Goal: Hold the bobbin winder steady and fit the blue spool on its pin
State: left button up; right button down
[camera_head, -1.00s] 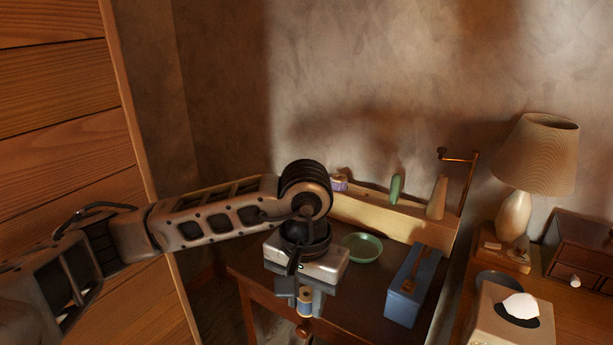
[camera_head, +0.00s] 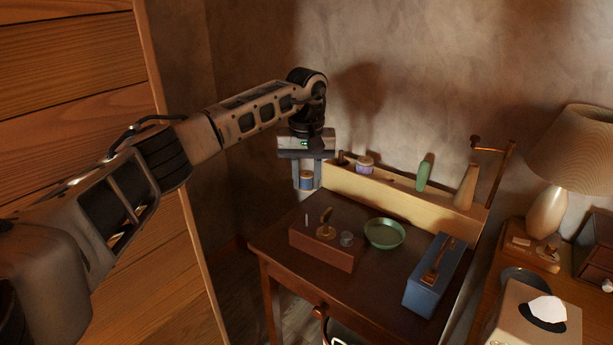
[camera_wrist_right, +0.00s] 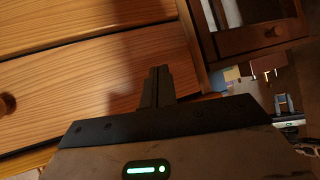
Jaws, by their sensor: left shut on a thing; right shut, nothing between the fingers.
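The blue spool (camera_head: 306,181) is between the fingers of my left gripper (camera_head: 307,184), which is shut on it. They are in the air above the back left of the dark table, in front of the wooden rack. The bobbin winder (camera_head: 325,252) is a reddish-brown block on the table, below and a little right of the spool. A thin upright pin (camera_head: 306,220), a brass part (camera_head: 326,228) and a grey round part (camera_head: 347,239) are on its top. The pin is bare. In the right wrist view my right gripper (camera_wrist_right: 159,72) is shut and empty, in front of wooden drawers.
A green dish (camera_head: 385,234) and a blue box (camera_head: 434,276) stand right of the winder. The rack (camera_head: 400,196) behind holds a purple spool (camera_head: 365,163), a green one (camera_head: 424,173) and a tan cone (camera_head: 466,187). A lamp (camera_head: 580,150) stands at the right.

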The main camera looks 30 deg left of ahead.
pick_arm(q)
jog(key=shift+s+p, duration=0.1)
jog(key=shift+p, duration=0.3)
pick_arm(e)
jog(key=shift+r, duration=0.3)
pick_arm(q)
jog(key=shift+f+b, duration=0.45)
jog(key=shift+f, duration=0.1)
jog(key=shift+f+b, duration=0.4)
jog(key=shift+f, duration=0.4)
jog(key=shift+f+b, duration=0.7)
jog(key=shift+f, duration=0.8)
pick_arm(e)
jog(key=shift+w+a+f, duration=0.1)
jog(key=shift+a+f, duration=0.1)
jog(key=shift+f, duration=0.5)
